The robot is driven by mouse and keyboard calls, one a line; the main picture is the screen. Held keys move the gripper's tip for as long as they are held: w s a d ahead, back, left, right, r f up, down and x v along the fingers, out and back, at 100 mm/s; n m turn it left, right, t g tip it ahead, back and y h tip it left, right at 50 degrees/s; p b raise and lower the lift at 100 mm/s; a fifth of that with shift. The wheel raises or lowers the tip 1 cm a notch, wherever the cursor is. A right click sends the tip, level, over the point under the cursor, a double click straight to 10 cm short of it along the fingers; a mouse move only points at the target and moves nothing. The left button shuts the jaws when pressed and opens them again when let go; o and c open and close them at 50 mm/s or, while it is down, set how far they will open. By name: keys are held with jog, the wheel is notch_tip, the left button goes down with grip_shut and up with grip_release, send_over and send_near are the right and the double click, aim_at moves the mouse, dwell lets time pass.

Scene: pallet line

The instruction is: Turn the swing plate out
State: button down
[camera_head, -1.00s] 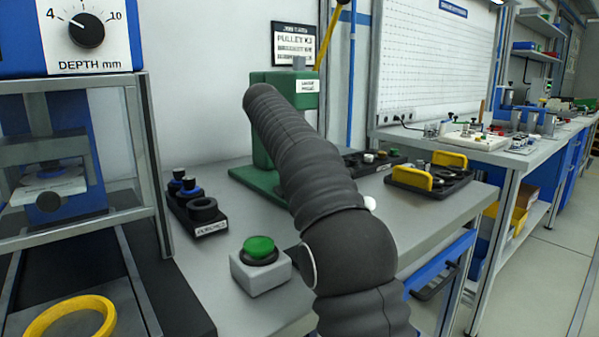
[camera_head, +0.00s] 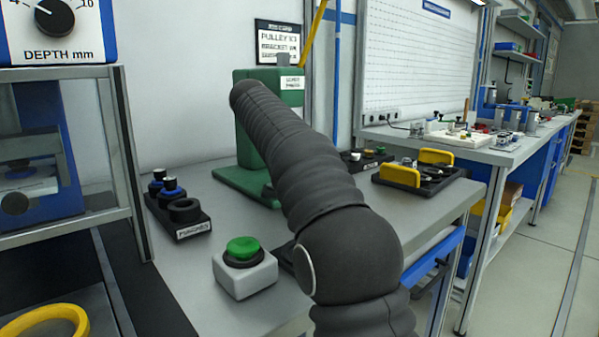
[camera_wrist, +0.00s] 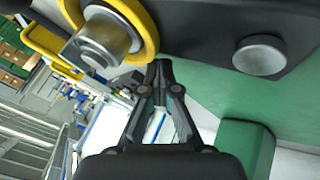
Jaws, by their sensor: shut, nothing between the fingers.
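The green press (camera_head: 255,150) stands on the grey bench, partly hidden behind my arm in the head view. Its green body (camera_wrist: 245,145) fills the right of the wrist view. A dark plate (camera_wrist: 205,40), which looks like the swing plate, spans the top of the wrist view. It carries a round silver pin (camera_wrist: 260,55), and a yellow ring (camera_wrist: 150,30) with a metal cylinder (camera_wrist: 98,45) sits by its left end. My gripper (camera_wrist: 160,68) is shut and empty, its tips just below the plate. I cannot tell whether they touch it. The gripper is hidden in the head view.
A green push button (camera_head: 243,249) and a black tray of rings (camera_head: 181,215) stand on the bench left of my arm. A black tray with yellow handles (camera_head: 405,178) lies to the right. A metal-framed press (camera_head: 125,170) stands at the far left.

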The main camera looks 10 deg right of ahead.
jog(key=shift+s+d, duration=0.1)
jog(key=shift+s, duration=0.6)
dwell(0.6)
jog(key=v, duration=1.2)
